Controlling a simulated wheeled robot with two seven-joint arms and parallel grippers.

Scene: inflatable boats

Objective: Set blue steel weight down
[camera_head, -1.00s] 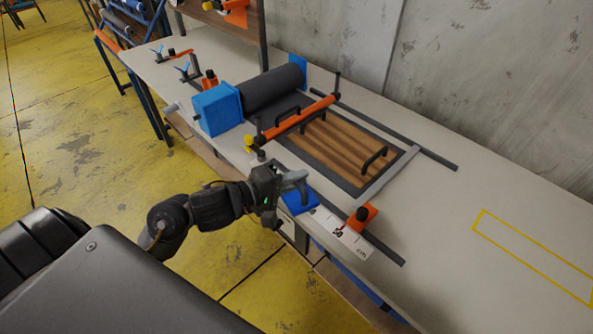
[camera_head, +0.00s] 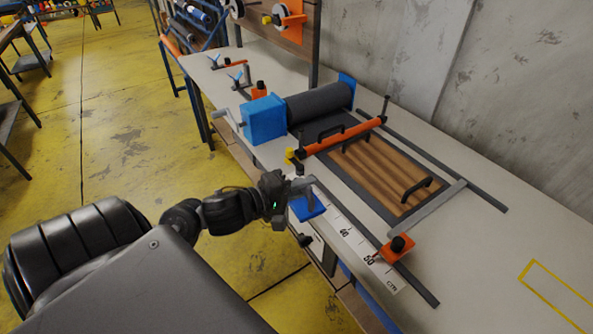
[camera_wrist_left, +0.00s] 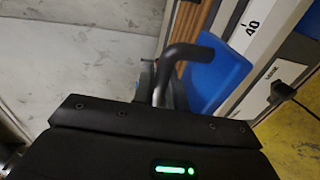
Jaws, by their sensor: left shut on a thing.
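The blue steel weight (camera_head: 309,209) has a flat blue block and a grey bar handle. It is at the bench's front edge, beside the ruler strip, in the head view. My left gripper (camera_head: 296,188) is shut on its handle. In the left wrist view the weight's blue block (camera_wrist_left: 219,76) and dark bent handle (camera_wrist_left: 186,54) show just beyond the gripper. I cannot tell whether the block touches the bench top. My right gripper is not in view.
The bench (camera_head: 470,262) holds a dark roller with a blue box (camera_head: 264,118), an orange crossbar (camera_head: 342,137) and a wooden panel (camera_head: 385,172) with black handles. An orange clamp (camera_head: 397,248) sits near the ruler strip (camera_head: 357,246). A yellow outline (camera_head: 556,292) marks clear bench at right.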

